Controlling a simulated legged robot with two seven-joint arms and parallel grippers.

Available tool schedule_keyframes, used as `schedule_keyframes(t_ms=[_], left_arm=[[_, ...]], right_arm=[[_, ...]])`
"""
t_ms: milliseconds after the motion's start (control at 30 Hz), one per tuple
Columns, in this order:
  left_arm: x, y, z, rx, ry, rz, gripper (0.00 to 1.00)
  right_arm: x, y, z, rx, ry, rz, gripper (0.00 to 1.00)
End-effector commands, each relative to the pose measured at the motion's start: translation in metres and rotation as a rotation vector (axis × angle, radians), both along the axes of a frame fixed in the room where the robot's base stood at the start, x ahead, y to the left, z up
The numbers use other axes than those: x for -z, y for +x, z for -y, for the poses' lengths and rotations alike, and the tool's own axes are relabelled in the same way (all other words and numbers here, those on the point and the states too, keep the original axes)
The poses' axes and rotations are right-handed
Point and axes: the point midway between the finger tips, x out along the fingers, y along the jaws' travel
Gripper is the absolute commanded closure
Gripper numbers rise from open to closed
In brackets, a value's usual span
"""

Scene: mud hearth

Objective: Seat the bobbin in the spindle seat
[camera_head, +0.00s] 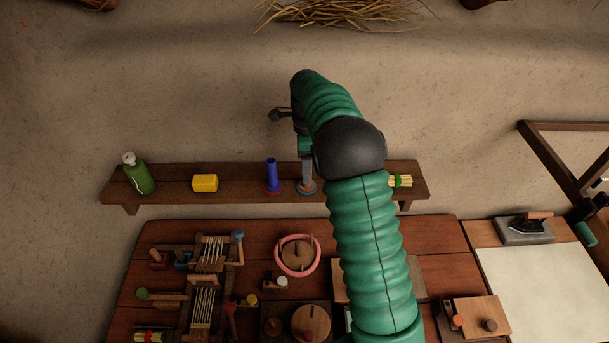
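A blue upright bobbin-like cylinder (272,172) stands on a red round base on the wall shelf. To its right, a blue disc with a reddish middle (307,188) sits on the shelf, and its upper part is hidden by my gripper. My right gripper (306,172) points down over this disc at the end of the green arm. Its fingers overlap in this view, so I cannot tell whether they are open or hold anything. I cannot clearly identify the spindle seat; a pink ring around a wooden disc (314,264) lies on the table below. My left gripper is not in view.
The shelf (237,187) also bears a green bottle (141,176), a yellow block (205,183) and a yellow bundle (401,181). A small loom (207,285) and several wooden pieces crowd the table. An iron (528,223) and a pale board (535,285) are at right.

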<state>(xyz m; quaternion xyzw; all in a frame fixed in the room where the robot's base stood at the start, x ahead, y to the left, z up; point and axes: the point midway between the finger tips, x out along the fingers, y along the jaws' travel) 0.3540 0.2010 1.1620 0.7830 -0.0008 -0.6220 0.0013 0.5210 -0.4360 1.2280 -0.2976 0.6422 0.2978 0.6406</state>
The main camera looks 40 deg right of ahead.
Motion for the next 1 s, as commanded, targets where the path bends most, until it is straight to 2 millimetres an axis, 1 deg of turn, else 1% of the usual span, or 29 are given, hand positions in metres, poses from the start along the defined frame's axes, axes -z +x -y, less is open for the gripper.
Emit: schedule_keyframes(t_ms=[100, 167, 200, 300, 500, 567, 900, 967, 1000], left_arm=[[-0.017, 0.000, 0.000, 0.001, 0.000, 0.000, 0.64], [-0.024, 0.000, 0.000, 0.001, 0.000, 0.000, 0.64], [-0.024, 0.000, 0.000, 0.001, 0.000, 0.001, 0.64], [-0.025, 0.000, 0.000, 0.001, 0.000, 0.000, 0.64], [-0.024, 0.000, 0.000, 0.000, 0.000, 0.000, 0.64], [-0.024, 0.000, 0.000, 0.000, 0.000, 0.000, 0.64], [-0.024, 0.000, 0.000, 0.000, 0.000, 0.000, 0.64], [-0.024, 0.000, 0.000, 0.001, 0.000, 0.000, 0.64], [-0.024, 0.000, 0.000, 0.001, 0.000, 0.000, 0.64]], right_arm=[[0.013, 0.000, -0.001, 0.000, 0.001, -0.006, 0.39], [0.024, 0.000, -0.001, 0.000, 0.000, -0.004, 0.39], [0.033, 0.000, -0.001, -0.001, 0.000, -0.004, 0.39], [0.043, 0.001, -0.004, -0.002, -0.004, 0.000, 0.39], [0.046, 0.002, -0.005, -0.003, -0.006, 0.000, 0.39], [0.047, 0.002, -0.004, -0.002, -0.004, 0.000, 0.46], [0.048, 0.001, 0.000, -0.001, -0.001, -0.001, 0.90], [0.048, 0.001, 0.000, -0.001, -0.002, -0.001, 0.98], [0.048, 0.001, 0.000, -0.001, -0.002, -0.002, 1.00]])
